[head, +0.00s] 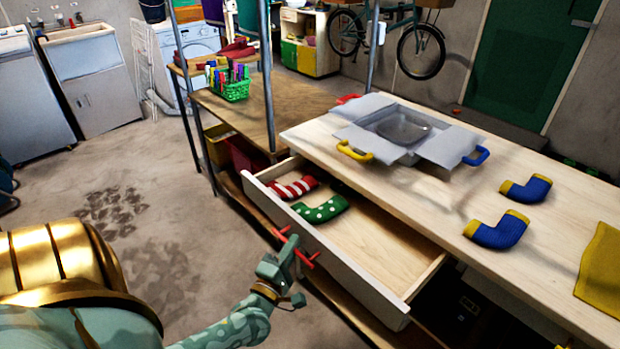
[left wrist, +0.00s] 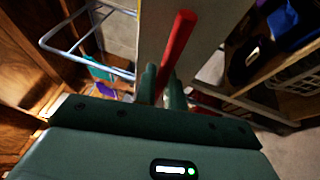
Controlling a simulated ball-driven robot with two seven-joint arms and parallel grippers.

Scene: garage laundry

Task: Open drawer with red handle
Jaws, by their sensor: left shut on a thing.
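The drawer (head: 384,285) under the wooden table stands pulled well out, with its pale inside showing. Its red handle (head: 307,261) is on the front panel. My left gripper (head: 291,248) is shut on the handle from the outer side of the drawer. In the left wrist view the red handle (left wrist: 178,42) passes between the two fingers (left wrist: 161,85). A red-and-white striped sock-like piece (head: 294,188) and a green one with white dots (head: 322,209) lie in the drawer. My right gripper is not in view.
On the table top (head: 400,185) are an open box (head: 352,133) with coloured handles, two blue-and-yellow sock-like pieces (head: 500,232) and a yellow cloth (head: 603,270). A metal-post shelf (head: 265,105) stands close behind the drawer. The floor (head: 165,225) left of the drawer is mostly clear.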

